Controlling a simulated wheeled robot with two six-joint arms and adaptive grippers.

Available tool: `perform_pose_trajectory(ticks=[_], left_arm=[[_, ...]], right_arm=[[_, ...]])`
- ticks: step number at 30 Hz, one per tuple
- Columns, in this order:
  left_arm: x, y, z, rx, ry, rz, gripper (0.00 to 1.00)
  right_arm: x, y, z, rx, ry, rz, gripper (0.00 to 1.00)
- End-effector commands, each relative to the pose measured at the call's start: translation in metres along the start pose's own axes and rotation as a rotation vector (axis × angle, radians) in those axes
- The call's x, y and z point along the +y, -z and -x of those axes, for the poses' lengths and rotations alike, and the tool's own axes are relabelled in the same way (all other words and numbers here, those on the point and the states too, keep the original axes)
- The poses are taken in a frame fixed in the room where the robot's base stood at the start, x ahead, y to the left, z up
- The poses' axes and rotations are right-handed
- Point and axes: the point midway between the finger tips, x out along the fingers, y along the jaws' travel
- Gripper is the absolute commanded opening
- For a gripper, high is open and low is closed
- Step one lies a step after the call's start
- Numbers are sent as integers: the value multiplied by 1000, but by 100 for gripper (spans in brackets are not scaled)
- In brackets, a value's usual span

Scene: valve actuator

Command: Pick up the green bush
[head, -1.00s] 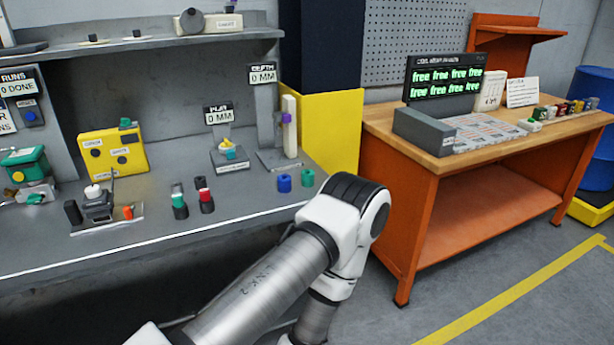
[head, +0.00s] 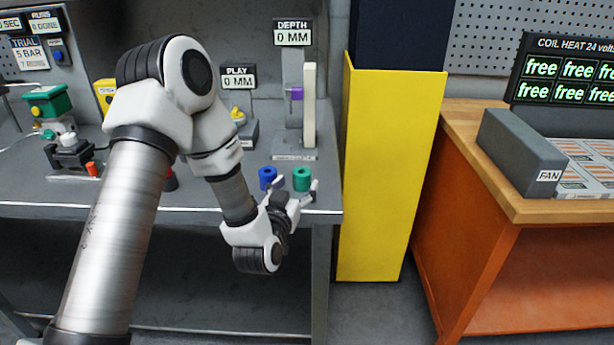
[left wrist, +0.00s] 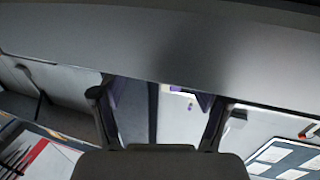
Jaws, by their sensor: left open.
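The green bush (head: 301,179) is a short green cylinder with a hole in its top. It stands upright near the front right edge of the grey bench, just right of a similar blue bush (head: 268,178). My left gripper (head: 294,196) is open and empty at the bench's front edge, just in front of the two bushes in the head view. The left wrist view shows its two spread fingers (left wrist: 158,105) with no bush between them. Neither bush can be made out in that view. My right gripper is not in view.
Behind the bushes stands the depth gauge (head: 292,105), with the play gauge (head: 240,100) left of it. A yellow-based column (head: 388,170) is right of the grey bench (head: 215,188). An orange workbench (head: 480,235) with a fan box (head: 520,150) stands farther right.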

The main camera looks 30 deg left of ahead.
Motion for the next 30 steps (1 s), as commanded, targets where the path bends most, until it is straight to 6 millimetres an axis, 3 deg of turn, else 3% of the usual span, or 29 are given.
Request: perform_pose_trajectory(ticks=[9, 17, 23, 30], left_arm=[[3, 2, -51, 0, -1, 0, 73], [3, 1, -58, -3, -2, 0, 73], [3, 0, -58, -4, -1, 0, 6], [3, 0, -58, -5, -1, 0, 4]], right_arm=[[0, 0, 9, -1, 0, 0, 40], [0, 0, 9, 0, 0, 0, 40], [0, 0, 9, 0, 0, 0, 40], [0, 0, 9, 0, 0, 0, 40]])
